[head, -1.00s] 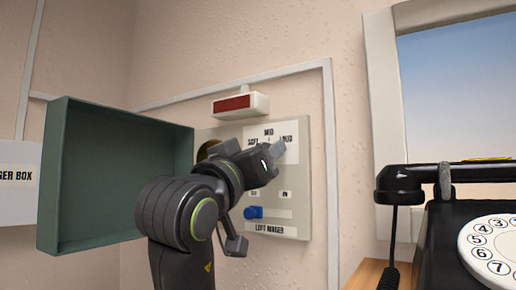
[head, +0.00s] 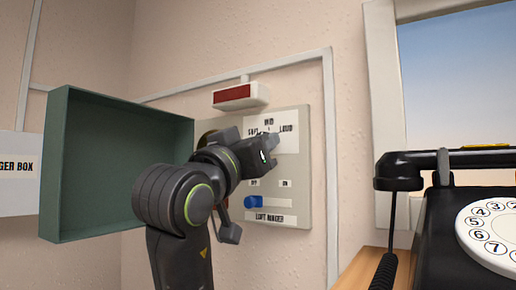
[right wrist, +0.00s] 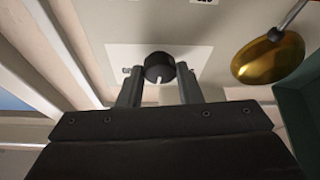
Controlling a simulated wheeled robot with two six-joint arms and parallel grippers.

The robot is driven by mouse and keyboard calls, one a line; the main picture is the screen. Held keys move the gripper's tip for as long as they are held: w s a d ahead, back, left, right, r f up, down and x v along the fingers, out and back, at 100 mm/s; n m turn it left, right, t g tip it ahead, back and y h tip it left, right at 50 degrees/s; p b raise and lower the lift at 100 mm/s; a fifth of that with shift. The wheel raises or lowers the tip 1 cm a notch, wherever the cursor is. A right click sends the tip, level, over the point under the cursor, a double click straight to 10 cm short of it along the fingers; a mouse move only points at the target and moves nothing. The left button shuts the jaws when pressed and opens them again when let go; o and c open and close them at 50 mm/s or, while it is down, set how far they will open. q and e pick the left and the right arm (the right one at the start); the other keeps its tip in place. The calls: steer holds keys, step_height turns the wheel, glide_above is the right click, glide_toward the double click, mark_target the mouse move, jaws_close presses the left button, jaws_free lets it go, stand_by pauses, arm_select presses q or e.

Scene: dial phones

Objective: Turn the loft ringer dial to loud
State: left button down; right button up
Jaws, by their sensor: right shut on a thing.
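The loft ringer panel (head: 300,180) is on the wall, with SOFT, MID and LOUD labels (head: 270,128) on a white plate. My right gripper (head: 268,150) is at the plate, hiding the dial in the head view. In the right wrist view, the black round dial (right wrist: 159,66) with a white pointer mark sits between the tips of my right gripper (right wrist: 160,82), which is shut on it. The mark faces the gripper's palm in that view. I cannot tell which label it points to. My left gripper is not in view.
A green open box or cover (head: 75,210) stands left of the panel. A brass bell (right wrist: 268,60) is close beside the gripper. A blue knob (head: 254,202) and a red lamp (head: 232,94) are nearby. A black dial phone (head: 440,235) is at right.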

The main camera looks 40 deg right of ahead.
steer(key=shift+w+a+r+m+g+h+b, duration=0.15)
steer(key=shift+m+g+b, duration=0.4)
steer(key=shift+m+g, duration=1.15)
steer(key=shift+d+f+m+g+h+b, duration=0.1)
steer(key=shift+m+g+h+b, duration=0.3)
steer(key=shift+m, duration=2.3)
steer(key=shift+w+a+r+m+g+h+b, duration=0.1)
steer(key=shift+m+g+b, duration=0.55)
steer(key=shift+m+g, duration=1.1)
steer(key=shift+m+t, duration=0.45)
steer(key=shift+m, duration=0.1)
steer(key=o, duration=1)
